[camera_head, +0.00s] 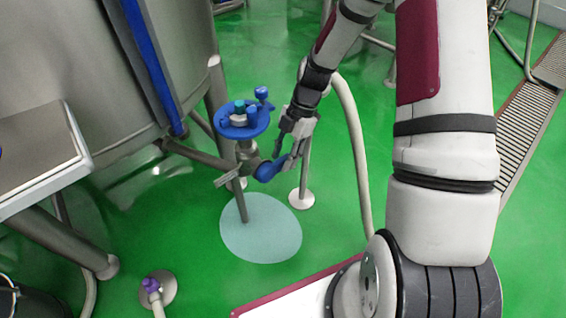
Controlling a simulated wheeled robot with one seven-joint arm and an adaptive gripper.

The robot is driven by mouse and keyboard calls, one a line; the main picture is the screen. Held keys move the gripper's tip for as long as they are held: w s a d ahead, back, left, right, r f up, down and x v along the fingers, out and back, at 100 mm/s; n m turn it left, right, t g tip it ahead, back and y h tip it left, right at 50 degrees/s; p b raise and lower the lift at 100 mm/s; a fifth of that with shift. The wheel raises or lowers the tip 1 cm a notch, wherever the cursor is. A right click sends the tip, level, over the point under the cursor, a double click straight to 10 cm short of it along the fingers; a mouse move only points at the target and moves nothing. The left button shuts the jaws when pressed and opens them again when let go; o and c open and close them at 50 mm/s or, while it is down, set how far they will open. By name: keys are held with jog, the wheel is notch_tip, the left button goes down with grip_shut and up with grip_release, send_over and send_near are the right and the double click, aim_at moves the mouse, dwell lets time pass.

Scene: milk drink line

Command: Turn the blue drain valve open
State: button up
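The blue drain valve handle (267,171) shows as a rounded blue piece on a grey metal valve body, low beside the steel tank. My gripper (281,161) reaches down to it from the upper right. Its fingers look slightly apart, with their tips right at the handle's right side. I cannot tell whether they touch it or close on it. The fingers partly cover the handle, so its full shape and angle are unclear.
A blue round tray (226,127) with small blue and teal pieces stands just above the valve. The steel tank (70,60) is at the left, a steel platform (40,150) below it. A pale hose (355,150) hangs right of my gripper.

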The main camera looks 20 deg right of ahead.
jog(key=shift+a+f, duration=0.25)
jog(key=shift+f, duration=0.35)
grip_shut()
jog(key=shift+s+a+r+h, duration=0.15)
jog(key=shift+r+h, duration=0.25)
jog(key=shift+h, duration=0.4)
